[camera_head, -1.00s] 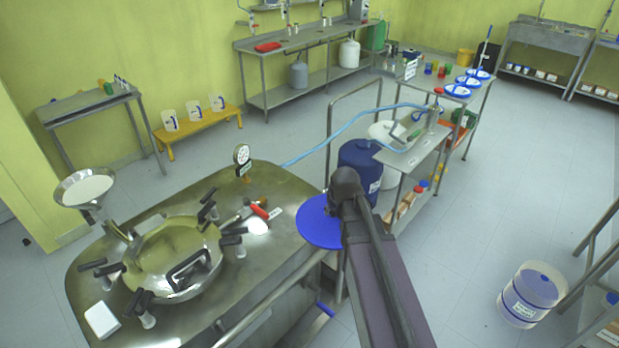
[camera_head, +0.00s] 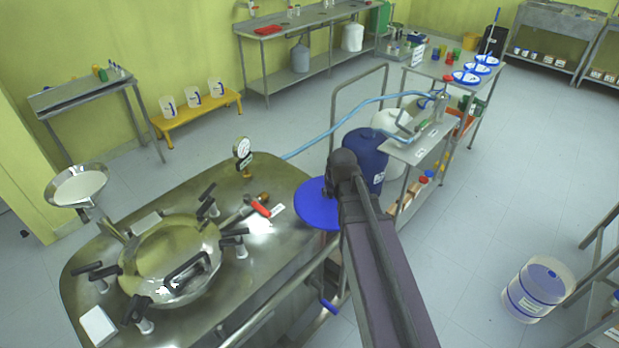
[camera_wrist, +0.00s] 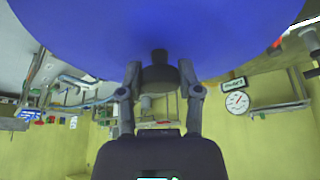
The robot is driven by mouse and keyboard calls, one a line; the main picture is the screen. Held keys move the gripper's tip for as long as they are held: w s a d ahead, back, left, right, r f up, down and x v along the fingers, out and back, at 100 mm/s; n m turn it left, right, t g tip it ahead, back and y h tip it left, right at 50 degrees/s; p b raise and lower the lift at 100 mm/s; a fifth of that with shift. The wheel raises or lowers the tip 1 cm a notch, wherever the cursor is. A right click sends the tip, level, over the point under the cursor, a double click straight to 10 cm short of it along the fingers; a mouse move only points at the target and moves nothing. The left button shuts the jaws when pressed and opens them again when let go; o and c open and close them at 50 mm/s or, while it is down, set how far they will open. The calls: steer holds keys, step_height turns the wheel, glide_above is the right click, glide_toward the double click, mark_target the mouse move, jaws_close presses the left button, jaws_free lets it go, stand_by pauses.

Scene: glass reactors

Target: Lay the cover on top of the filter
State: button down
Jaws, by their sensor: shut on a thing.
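The cover (camera_head: 316,206) is a flat blue disc, partly hidden by my arm in the head view. It also fills the top of the wrist view (camera_wrist: 150,28). My gripper (camera_wrist: 158,85) is shut on the dark knob at the disc's middle. In the head view the gripper is hidden behind my arm. The disc appears beside the right edge of the steel reactor top, in front of a blue drum (camera_head: 366,158). I cannot tell for certain which vessel is the filter. A steel funnel-shaped dish with a white inside (camera_head: 78,186) stands at the reactor's far left.
The steel reactor top (camera_head: 270,190) carries a round hatch (camera_head: 165,255) with several black-handled clamps and a pressure gauge (camera_head: 242,150). A steel bench (camera_head: 425,140) stands beyond the drum. A clear tub (camera_head: 538,290) is on the floor at right. The floor between is open.

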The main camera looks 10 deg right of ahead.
steer(key=shift+d, duration=0.1)
steer(key=shift+w+f, duration=0.3)
steer(key=shift+w, duration=0.15)
steer(key=w+a+f+n+b, duration=0.1)
steer(key=w+a+f+b, duration=0.1)
steer(key=w, duration=0.5)
steer(key=w+a+f+n+y+b, duration=0.1)
steer(key=w+a+f+n+b, duration=0.1)
steer(key=w+f+b, duration=0.3)
steer(key=shift+w+a+n+b, duration=0.3)
steer(key=shift+w+a, duration=0.25)
steer(key=shift+w, duration=0.5)
steer(key=shift+f, duration=0.1)
step_height(320, 180, down, 6)
steer(key=b, duration=0.6)
steer(key=shift+f+b, duration=0.25)
steer(key=shift+b, duration=0.1)
steer(key=shift+f+b, duration=0.6)
steer(key=shift+c, duration=1)
jaws_free()
steer(key=shift+r, duration=0.1)
